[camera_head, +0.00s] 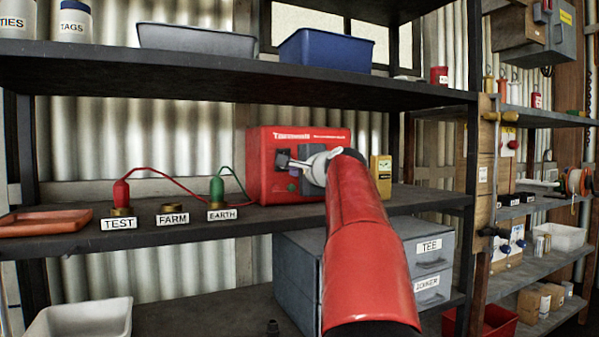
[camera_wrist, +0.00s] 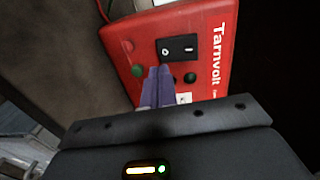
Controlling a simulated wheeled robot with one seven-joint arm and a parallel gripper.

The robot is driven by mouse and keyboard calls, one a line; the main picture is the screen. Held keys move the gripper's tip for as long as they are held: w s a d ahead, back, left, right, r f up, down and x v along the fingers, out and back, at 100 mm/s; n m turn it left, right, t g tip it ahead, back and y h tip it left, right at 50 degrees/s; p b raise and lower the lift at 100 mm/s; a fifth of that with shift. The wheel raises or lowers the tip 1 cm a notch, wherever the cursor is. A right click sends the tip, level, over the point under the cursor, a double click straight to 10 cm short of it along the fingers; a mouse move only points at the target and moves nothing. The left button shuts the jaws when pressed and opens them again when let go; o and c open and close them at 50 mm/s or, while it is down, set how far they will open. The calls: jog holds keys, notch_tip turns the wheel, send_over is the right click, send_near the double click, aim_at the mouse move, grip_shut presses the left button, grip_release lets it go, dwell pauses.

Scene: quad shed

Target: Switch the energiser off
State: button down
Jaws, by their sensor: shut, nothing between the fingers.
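The energiser is a red box (camera_head: 335,140) labelled Tarnvolt on the middle shelf; its red face (camera_wrist: 205,75) fills the middle of the wrist view. A black rocker switch (camera_wrist: 178,48) sits on that face, with a round mark at one end and a bar at the other. My gripper (camera_head: 290,162) is in front of the energiser and hides part of its face. In the wrist view its purple fingers (camera_wrist: 158,72) are together and empty, their tips just below and left of the switch. I cannot tell whether they touch the face.
A red lead ends at the TEST post (camera_head: 121,194) and a green lead at the EARTH post (camera_head: 217,188); the FARM post (camera_head: 172,208) has no lead. A yellow box (camera_head: 381,176) stands right of the energiser. The upper shelf (camera_head: 200,75) overhangs it.

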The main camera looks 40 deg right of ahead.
jog(key=s+a+f+b, duration=0.2)
jog(key=s, duration=0.7)
jog(key=shift+s, duration=0.1)
jog(key=s+a+f+n+g+y+p, duration=0.1)
jog(key=a+f+n+g+y+p, duration=0.15)
jog(key=a+f+n, duration=0.6)
jog(key=s+a+f+n+g+y+p, duration=0.1)
jog(key=s+a+f+g+y+p, duration=0.2)
jog(key=a, duration=1)
jog(key=s+a+f+n+g+p, duration=0.1)
jog(key=s+a+f+n, duration=0.2)
jog(key=s+f, duration=0.2)
jog(key=s+a+f+n+g+h+p, duration=0.1)
jog(key=s+a+f+n+g, duration=0.1)
jog(key=f, duration=0.6)
jog(key=s+a+f+n+g+p, duration=0.1)
jog(key=s+a+f+n+g, duration=0.1)
jog(key=s+a+f+n, duration=0.3)
jog(key=s+f+n, duration=0.1)
jog(key=s, duration=0.2)
jog(key=shift+s+f+h, duration=0.15)
jog(key=shift+f+h, duration=0.05)
jog(key=shift+h, duration=0.15)
jog(key=shift+a+g, duration=0.1)
jog(key=shift+g, duration=0.15)
